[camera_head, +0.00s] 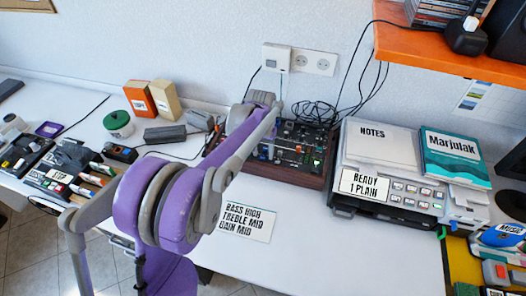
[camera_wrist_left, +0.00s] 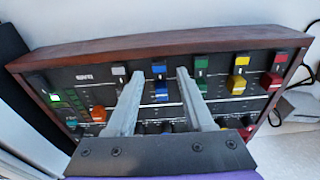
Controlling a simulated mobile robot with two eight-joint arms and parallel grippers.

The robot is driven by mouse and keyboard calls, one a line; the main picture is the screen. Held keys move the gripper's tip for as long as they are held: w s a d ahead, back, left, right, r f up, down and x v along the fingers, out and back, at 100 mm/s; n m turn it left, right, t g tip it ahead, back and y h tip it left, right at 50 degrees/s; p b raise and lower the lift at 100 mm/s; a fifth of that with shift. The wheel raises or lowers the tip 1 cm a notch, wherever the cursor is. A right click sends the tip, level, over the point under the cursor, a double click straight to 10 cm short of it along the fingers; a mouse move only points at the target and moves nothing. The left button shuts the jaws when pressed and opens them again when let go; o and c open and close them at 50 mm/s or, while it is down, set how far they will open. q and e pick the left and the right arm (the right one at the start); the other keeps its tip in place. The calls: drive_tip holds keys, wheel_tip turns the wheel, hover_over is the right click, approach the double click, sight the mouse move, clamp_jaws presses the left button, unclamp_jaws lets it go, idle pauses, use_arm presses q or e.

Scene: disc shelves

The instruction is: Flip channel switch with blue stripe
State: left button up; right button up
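The dark mixer with a wooden frame (camera_head: 290,150) stands at the back of the white table, partly hidden by my left arm in the head view. In the left wrist view its panel (camera_wrist_left: 108,88) has columns marked grey, blue, green, yellow and red. The blue-marked column has a blue stripe (camera_wrist_left: 159,68) at the top and a blue control (camera_wrist_left: 161,92) below it. My left gripper (camera_wrist_left: 160,74) is open, with one finger on each side of the blue column. Whether the fingers touch the panel cannot be told. My right gripper is not in view.
A printer-like device (camera_head: 390,190) with a notes sheet and a teal book stands right of the mixer. A settings card (camera_head: 247,221) lies in front. Tangled black cables (camera_head: 315,112) lie behind the mixer. An orange shelf (camera_head: 430,50) overhangs at upper right.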

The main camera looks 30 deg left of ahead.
sight(262, 159)
use_arm(q)
wheel_tip(262, 159, up, 11)
drive_tip(key=s+p, duration=0.1)
idle(0.5)
drive_tip(key=shift+d+f, duration=0.1)
drive_tip(key=shift+f, duration=0.05)
drive_tip(key=s+d+m+t+p, duration=0.1)
drive_tip(key=s+d+p, duration=0.1)
drive_tip(key=s+d, duration=0.2)
drive_tip(key=s+d+f+t+p, duration=0.1)
drive_tip(key=s+d, duration=0.3)
drive_tip(key=s, duration=0.7)
drive_tip(key=s+d+m+t+p, duration=0.1)
drive_tip(key=s+d+t+p, duration=0.1)
drive_tip(key=s, duration=0.6)
drive_tip(key=shift+s+d+f+m+p, duration=0.15)
drive_tip(key=shift+d+f+m+p, duration=0.3)
drive_tip(key=shift+d, duration=0.75)
